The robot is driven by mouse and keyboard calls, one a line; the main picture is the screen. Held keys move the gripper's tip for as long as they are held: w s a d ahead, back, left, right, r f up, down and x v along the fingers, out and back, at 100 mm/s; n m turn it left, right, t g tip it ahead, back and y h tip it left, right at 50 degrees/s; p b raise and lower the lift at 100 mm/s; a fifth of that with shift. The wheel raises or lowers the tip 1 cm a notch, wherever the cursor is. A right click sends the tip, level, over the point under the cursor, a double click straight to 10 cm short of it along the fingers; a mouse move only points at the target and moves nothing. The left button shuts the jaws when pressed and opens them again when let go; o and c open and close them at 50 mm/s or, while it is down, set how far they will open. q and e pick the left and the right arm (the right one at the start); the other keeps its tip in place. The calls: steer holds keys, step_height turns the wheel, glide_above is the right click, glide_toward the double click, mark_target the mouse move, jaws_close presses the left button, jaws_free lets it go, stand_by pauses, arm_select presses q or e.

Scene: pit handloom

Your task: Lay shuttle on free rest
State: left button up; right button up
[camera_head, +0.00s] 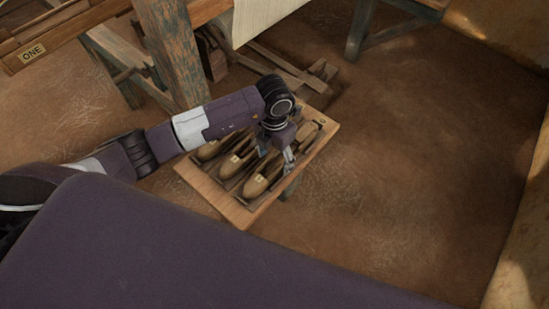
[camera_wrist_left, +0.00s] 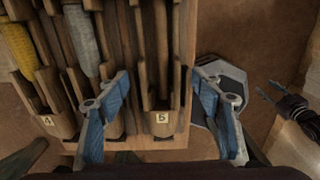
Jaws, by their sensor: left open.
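A wooden rack (camera_head: 262,209) holds several brown wooden shuttles (camera_head: 256,186) side by side in slots. My left gripper (camera_head: 276,157) hangs over the right part of the rack, pointing down. In the left wrist view its blue fingers (camera_wrist_left: 161,118) are wide apart, one on each side of the place tagged 5 or 6 (camera_wrist_left: 161,117). Nothing is visibly clamped. I cannot tell whether that slot is empty. To its left are a yarn-filled shuttle (camera_wrist_left: 18,50) and a pale one (camera_wrist_left: 80,40); a tag 4 shows below. No free rest can be made out for certain.
Loom posts (camera_head: 175,55) and a beam marked ONE (camera_head: 32,53) stand behind the rack. White cloth (camera_head: 262,18) hangs at the top. Bare earth floor (camera_head: 410,150) lies to the right. A dark pronged thing (camera_wrist_left: 290,103), perhaps my right gripper, shows in the wrist view.

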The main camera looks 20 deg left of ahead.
arm_select(q)
step_height(320, 180, up, 6)
steer(key=p, duration=0.4)
steer(key=shift+r, duration=0.2)
steer(key=shift+s+f, duration=0.1)
stand_by(0.4)
